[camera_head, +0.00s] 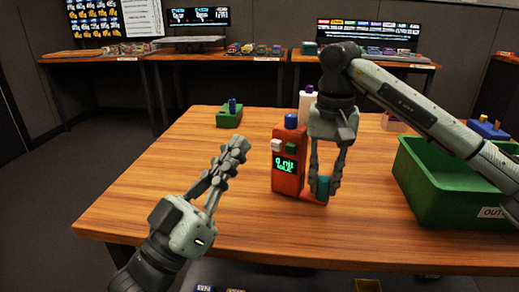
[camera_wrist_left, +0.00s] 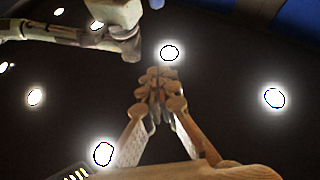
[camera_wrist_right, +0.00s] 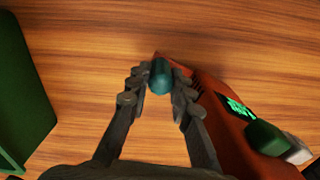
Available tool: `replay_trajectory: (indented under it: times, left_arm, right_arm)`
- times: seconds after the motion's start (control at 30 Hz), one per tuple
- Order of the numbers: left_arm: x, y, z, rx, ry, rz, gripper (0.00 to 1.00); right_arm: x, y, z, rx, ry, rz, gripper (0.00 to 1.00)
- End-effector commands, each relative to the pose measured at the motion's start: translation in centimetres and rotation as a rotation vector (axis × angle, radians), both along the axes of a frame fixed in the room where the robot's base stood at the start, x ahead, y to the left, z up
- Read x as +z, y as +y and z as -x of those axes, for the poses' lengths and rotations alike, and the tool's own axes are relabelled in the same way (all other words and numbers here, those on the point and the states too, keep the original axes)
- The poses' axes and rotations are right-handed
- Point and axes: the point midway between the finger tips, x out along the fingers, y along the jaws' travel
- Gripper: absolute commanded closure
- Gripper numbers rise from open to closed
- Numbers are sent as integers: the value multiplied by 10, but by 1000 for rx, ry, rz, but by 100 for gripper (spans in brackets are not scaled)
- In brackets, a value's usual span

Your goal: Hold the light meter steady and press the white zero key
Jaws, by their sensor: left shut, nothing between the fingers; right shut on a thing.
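The light meter (camera_head: 287,178) is an upright orange-red box on the wooden table, with a lit green display (camera_head: 285,165) and a blue dome on top. The white zero key (camera_head: 276,145) is on its front, left of a green key (camera_head: 291,148). My right gripper (camera_head: 323,184) is shut on the teal post (camera_wrist_right: 160,76) at the meter's foot, on its right side. In the right wrist view the white key (camera_wrist_right: 299,152) shows at the right edge. My left gripper (camera_head: 239,146) is shut and empty, left of the meter and apart from it. The left wrist view shows its closed fingers (camera_wrist_left: 162,85).
A green bin (camera_head: 445,195) stands at the table's right. The table's left front (camera_head: 140,200) is clear.

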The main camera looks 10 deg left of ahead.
Motion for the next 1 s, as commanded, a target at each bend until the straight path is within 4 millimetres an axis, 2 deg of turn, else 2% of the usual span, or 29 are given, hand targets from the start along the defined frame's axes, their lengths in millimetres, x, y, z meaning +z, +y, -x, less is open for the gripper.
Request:
replay_trajectory:
  times: [0.03, 0.2, 0.37, 0.47, 0.6, 0.8, 1.0]
  left_arm:
    - [0, 9, -4, 56, -28, -135, 100]
    - [6, 40, -17, 241, -176, -492, 100]
    - [15, 56, -18, 304, -465, -778, 100]
    - [7, 59, -13, 265, -649, -949, 100]
    - [-16, 68, -9, 173, -839, -1171, 100]
    - [-39, 81, -7, 79, -945, -1336, 100]
    - [-42, 82, -6, 68, -955, -1351, 100]
  right_arm:
    - [0, 0, 0, 0, -1, -1, 100]
    - [0, 0, 0, 0, -1, -1, 100]
    - [0, 0, 0, 0, -1, -1, 100]
    - [0, 0, 0, 0, -1, -1, 100]
    - [0, 0, 0, 0, -1, -1, 100]
    - [0, 0, 0, 0, -1, -1, 100]
    - [0, 0, 0, 0, -1, -1, 100]
